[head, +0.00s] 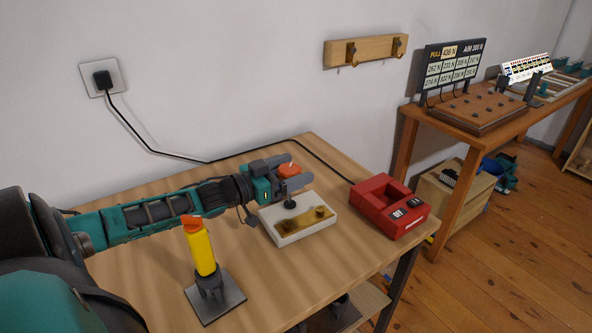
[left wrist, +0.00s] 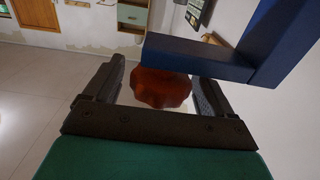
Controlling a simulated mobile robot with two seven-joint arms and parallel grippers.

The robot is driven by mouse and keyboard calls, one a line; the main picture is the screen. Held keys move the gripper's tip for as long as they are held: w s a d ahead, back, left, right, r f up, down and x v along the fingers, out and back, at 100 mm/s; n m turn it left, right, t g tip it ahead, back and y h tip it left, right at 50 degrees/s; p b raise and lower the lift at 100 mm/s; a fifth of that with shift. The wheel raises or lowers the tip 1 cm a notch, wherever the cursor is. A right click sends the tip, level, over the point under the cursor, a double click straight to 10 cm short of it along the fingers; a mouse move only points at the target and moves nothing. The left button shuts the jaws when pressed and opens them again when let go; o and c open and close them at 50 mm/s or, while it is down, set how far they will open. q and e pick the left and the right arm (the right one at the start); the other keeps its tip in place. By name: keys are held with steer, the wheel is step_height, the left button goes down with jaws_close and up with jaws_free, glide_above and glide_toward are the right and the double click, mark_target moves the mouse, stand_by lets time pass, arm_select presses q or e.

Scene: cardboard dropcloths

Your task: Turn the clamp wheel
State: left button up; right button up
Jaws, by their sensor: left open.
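The red-orange clamp wheel (head: 289,169) sits on a dark stem above a white base (head: 290,233) with a brass-coloured plate, on the wooden table. My left gripper (head: 301,168) is open, with one finger on either side of the wheel. In the left wrist view the lobed wheel (left wrist: 162,88) looks dark red and lies between the fingers of my left gripper (left wrist: 160,76). A gap shows on its left; whether the right finger touches it I cannot tell. My right gripper is not in view.
A yellow tool with an orange top (head: 200,248) stands upright on a dark plate in front of my left arm. A red device (head: 390,207) stands right of the base. A black cable (head: 150,148) runs from the wall socket. A dark blue bar (left wrist: 200,58) crosses the left wrist view.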

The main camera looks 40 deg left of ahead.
arm_select(q)
steer(key=shift+x, duration=0.8)
steer(key=shift+c, duration=0.2)
steer(key=c, duration=0.9)
